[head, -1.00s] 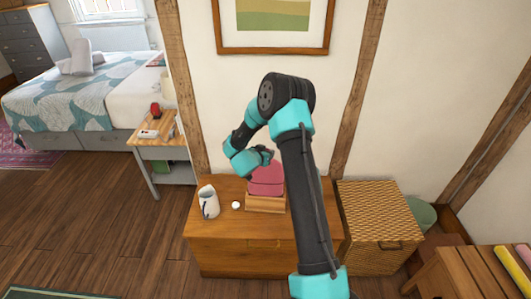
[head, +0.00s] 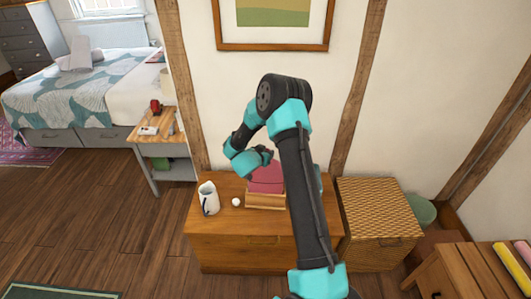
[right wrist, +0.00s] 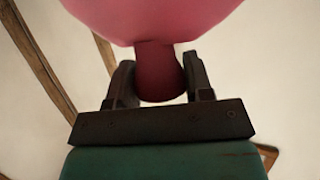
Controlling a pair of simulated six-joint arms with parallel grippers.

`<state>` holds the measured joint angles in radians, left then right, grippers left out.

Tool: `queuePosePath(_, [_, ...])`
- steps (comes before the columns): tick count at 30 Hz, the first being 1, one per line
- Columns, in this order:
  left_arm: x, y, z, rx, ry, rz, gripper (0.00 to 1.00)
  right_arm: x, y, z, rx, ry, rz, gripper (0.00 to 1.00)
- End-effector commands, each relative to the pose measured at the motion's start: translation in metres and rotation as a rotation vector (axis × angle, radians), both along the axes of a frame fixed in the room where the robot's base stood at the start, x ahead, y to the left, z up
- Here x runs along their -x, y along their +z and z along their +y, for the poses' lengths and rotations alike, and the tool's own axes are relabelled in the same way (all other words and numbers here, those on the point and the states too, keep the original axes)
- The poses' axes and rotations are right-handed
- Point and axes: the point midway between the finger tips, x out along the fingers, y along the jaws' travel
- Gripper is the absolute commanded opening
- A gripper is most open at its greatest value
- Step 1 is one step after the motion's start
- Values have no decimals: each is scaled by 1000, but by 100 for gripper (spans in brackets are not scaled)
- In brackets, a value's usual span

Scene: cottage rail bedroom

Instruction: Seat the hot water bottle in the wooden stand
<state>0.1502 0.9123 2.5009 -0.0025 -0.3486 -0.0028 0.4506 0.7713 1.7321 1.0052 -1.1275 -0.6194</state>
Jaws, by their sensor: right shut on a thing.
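The pink hot water bottle (head: 267,180) is upright at the wooden stand (head: 265,201) on the wooden chest. Its lower edge meets the stand's top edge in the head view, but I cannot tell whether it is fully seated. My right gripper (head: 266,155) is above the bottle, partly hidden by its own wrist. In the right wrist view the gripper (right wrist: 160,88) is shut on the bottle's neck (right wrist: 157,68), with the wide pink body (right wrist: 150,18) beyond it. The stand is not visible there. My left gripper is not in view.
A white jug (head: 208,199) and a small white round thing (head: 236,202) stand left of the stand on the chest (head: 235,245). A wicker basket (head: 375,220) is to the right. My right arm hides part of the chest's right side.

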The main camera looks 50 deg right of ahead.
Motion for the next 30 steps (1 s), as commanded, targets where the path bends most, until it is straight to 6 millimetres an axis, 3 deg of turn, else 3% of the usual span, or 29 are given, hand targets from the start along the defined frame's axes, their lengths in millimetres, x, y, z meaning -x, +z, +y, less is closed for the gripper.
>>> queuePosePath(30, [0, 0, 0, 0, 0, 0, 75, 0, -20, 0, 0, 0, 0, 0])
